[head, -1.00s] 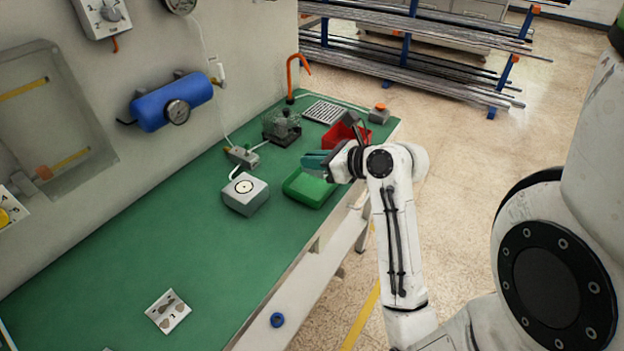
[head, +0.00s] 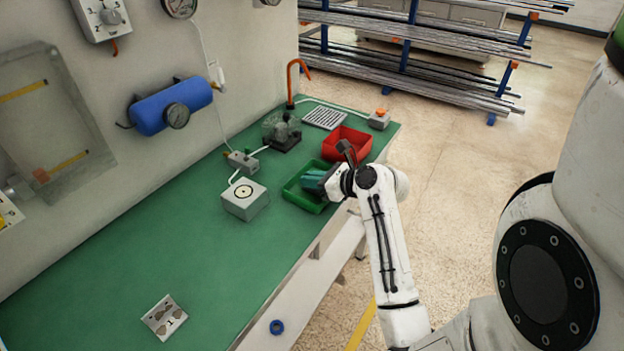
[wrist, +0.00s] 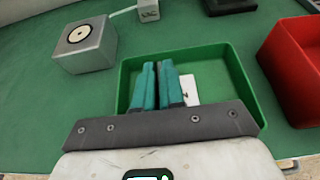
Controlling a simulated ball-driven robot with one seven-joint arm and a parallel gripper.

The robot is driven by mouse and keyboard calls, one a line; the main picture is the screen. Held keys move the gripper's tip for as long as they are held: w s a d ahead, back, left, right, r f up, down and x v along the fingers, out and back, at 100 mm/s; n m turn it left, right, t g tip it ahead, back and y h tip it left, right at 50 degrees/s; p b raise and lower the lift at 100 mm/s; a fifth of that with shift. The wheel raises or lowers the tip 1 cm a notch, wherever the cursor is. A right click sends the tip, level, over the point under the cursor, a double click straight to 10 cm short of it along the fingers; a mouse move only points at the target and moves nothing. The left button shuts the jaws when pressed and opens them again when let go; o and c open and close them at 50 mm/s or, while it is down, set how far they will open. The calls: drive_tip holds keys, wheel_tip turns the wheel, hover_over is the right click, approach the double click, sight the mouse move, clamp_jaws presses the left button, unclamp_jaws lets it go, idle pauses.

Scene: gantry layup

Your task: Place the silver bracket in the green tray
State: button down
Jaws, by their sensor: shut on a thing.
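The green tray (head: 299,200) stands on the green bench near its front edge. It also shows in the wrist view (wrist: 240,82), under and around my gripper. My gripper (head: 312,178) is over the tray, teal fingers pointing in above its floor. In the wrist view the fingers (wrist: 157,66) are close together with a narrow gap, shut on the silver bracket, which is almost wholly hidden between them. A pale flat piece (wrist: 190,88) with a small dark mark shows beside the right finger; I cannot tell whether it is held or lies in the tray.
A red bin (head: 362,138) stands just beyond the tray. A grey box with a round dial (head: 244,198) is to its left. Behind are a small dark device (head: 282,132) and a slatted plate (head: 325,117).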

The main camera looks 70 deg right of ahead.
drive_tip(key=c, duration=1.2)
unclamp_jaws()
drive_tip(key=shift+f, duration=0.1)
drive_tip(key=shift+c, duration=0.2)
drive_tip(key=v, duration=1.2)
